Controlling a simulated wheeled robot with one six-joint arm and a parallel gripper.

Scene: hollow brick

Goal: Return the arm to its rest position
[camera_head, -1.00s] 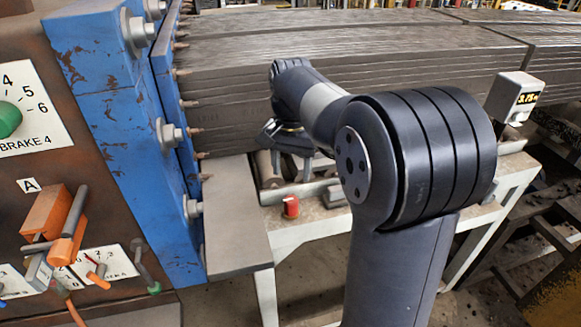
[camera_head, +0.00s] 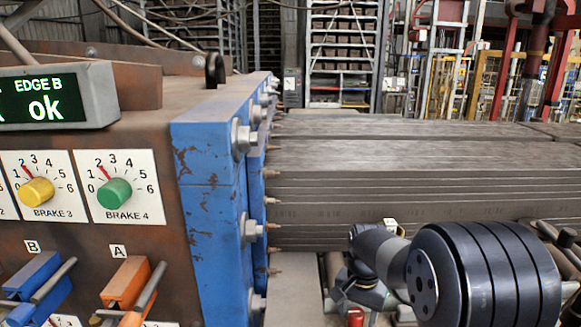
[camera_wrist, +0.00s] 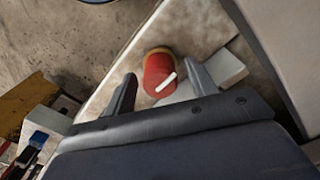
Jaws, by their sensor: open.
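My gripper (camera_wrist: 159,70) is open in the wrist view, with one dark finger on each side. A red cylinder (camera_wrist: 158,72) with a white mark on its top shows between the fingers in that picture. I see no contact, and cannot tell its depth below the fingertips. My arm (camera_head: 485,275) reaches in at the lower right of the head view, still extended over the bench beside the stack. The gripper end there is small and partly hidden by the arm. The red cylinder (camera_head: 356,318) shows at the bottom edge.
A brown panel carries a green brake knob (camera_head: 114,193), a yellow knob (camera_head: 36,192), an orange lever (camera_head: 128,284) and a blue lever (camera_head: 38,280). A display (camera_head: 55,97) reads "EDGE B ok". The blue bolted plate (camera_head: 212,215) and grey layered stack (camera_head: 400,165) stand close to my arm.

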